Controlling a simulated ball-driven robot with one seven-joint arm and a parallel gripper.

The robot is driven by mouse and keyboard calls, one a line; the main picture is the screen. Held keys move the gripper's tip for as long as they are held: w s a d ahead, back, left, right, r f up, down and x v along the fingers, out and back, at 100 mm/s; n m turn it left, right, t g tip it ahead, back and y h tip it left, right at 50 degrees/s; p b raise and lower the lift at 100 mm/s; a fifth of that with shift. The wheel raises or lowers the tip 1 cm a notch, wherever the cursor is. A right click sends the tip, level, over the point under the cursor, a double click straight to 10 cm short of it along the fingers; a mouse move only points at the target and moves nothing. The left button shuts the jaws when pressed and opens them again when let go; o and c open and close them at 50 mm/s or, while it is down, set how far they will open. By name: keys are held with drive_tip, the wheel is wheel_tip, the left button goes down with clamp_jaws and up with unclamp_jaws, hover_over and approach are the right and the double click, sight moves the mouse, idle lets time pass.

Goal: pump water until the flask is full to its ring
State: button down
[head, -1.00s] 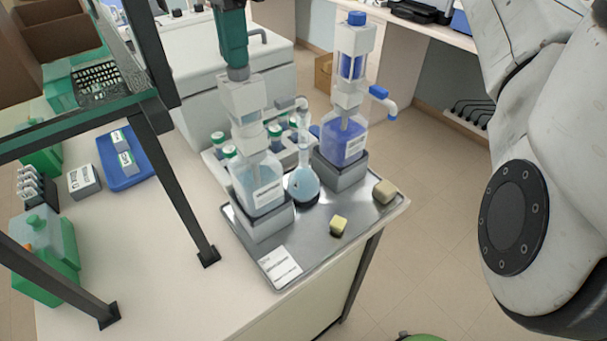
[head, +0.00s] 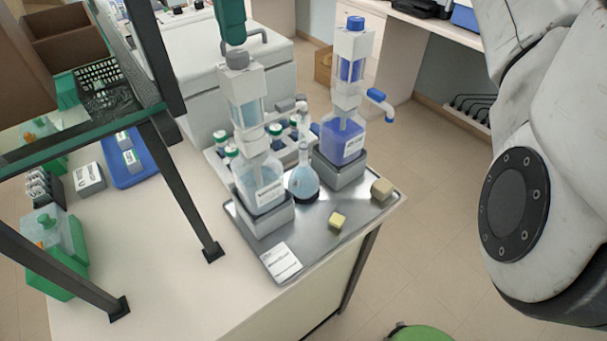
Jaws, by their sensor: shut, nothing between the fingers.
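The water dispenser (head: 262,187) is a clear bottle of pale blue liquid with a white pump and a grey cap (head: 237,60). It stands on a grey block on the left of the metal tray (head: 318,243). The pump is raised, with its pale blue barrel showing. The round flask (head: 303,183) stands beside the bottle, below its spout (head: 287,105). Pale blue liquid fills much of its bulb. The neck is clear, and its ring is too small to make out. My teal gripper (head: 235,43) is shut and empty, just above the cap; I cannot tell whether they touch.
A second dispenser with darker blue liquid (head: 342,140) stands at the tray's right back, its blue spout pointing right. A dark shelf frame (head: 185,190) stands left of the tray.

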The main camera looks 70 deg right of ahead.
sight(237, 53)
drive_tip(key=shift+f, duration=0.1)
idle(0.6)
drive_tip(key=shift+f+b, duration=2.05)
drive_tip(key=shift+f, duration=0.7)
drive_tip(key=shift+r+p, duration=1.85)
drive_tip(key=shift+r, duration=1)
drive_tip(key=shift+r, duration=0.1)
drive_tip(key=shift+r+p, duration=1.85)
drive_tip(key=shift+r, duration=0.6)
drive_tip(key=shift+w+f+b, duration=0.1)
drive_tip(key=shift+b, duration=0.2)
